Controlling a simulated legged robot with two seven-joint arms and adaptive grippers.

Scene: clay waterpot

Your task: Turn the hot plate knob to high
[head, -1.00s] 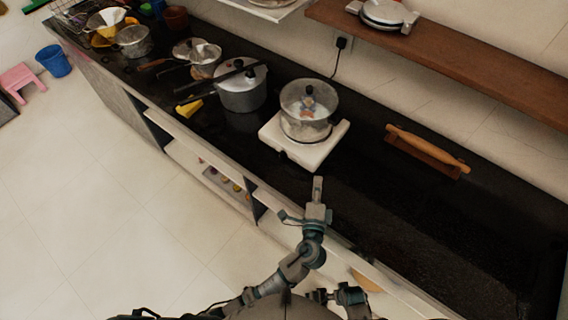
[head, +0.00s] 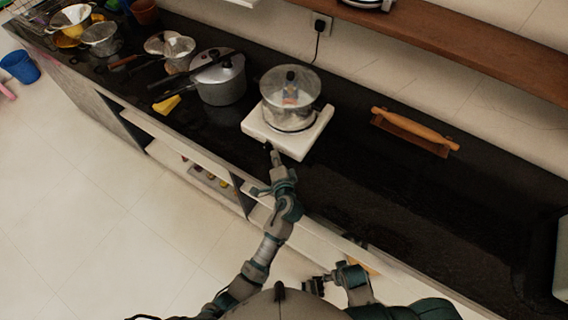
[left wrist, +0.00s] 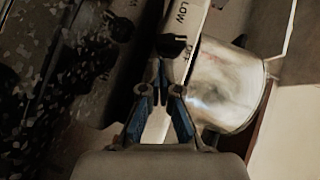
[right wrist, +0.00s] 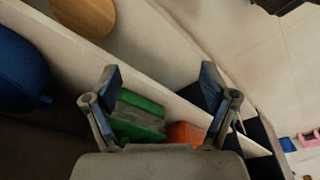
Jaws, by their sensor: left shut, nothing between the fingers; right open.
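The white hot plate (head: 314,137) stands on the black counter with a glass-lidded pot (head: 290,95) on it. A small dark knob (head: 267,146) shows at its front side. My left gripper (head: 275,152) is shut and empty, its tips close to the front near the knob; contact cannot be told. In the left wrist view, the shut tips (left wrist: 165,68) are beside the "OFF" label, with "LOW" above it. My right gripper (right wrist: 161,75) is open and empty, low before the counter.
A grey pressure cooker (head: 220,80) and a yellow item (head: 167,104) stand left of the hot plate. A rolling pin (head: 415,128) lies on its stand to the right. A wooden shelf (head: 450,40) runs above. The counter between is clear.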

